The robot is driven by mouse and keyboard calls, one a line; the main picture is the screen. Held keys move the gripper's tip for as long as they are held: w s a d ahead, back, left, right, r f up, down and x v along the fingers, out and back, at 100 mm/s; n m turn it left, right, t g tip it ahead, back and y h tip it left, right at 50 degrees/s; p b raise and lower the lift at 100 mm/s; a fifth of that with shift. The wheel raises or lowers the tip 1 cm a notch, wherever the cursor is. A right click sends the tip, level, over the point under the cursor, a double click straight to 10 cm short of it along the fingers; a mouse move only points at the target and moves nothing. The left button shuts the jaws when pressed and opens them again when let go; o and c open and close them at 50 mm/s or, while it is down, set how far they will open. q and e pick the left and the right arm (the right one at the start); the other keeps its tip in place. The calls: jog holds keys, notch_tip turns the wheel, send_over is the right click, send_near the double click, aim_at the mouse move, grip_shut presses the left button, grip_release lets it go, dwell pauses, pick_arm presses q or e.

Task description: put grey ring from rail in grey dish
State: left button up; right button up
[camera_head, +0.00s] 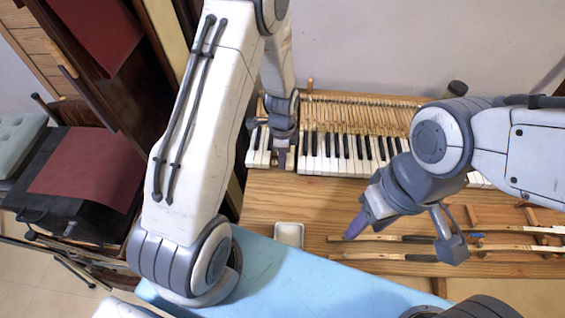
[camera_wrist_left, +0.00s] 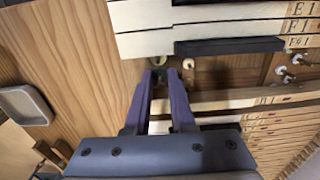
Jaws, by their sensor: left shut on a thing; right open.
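The grey dish (camera_head: 289,235) lies on the wooden bench in front of the keys; it also shows at the left of the left wrist view (camera_wrist_left: 14,106). My left gripper (camera_head: 282,158) points down at the gap in the keyboard. In the left wrist view its purple fingers (camera_wrist_left: 164,74) are close together, shut on the small grey ring (camera_wrist_left: 158,61) at their tips, beside the wooden rail with pins. Whether the ring is clear of its pin I cannot tell. My right gripper (camera_head: 402,238) is open and empty above the bench.
White and black piano keys (camera_head: 335,160) flank the gap. Loose wooden keys (camera_head: 385,248) lie on the bench at the right, under my right gripper. A light blue surface (camera_head: 290,280) lies in front.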

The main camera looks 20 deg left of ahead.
pick_arm(q)
jog(key=shift+r, duration=0.2)
jog(key=shift+r+p, duration=1.25)
jog(key=shift+r, duration=0.2)
jog(key=shift+r+p, duration=2.55)
jog(key=shift+r, duration=0.3)
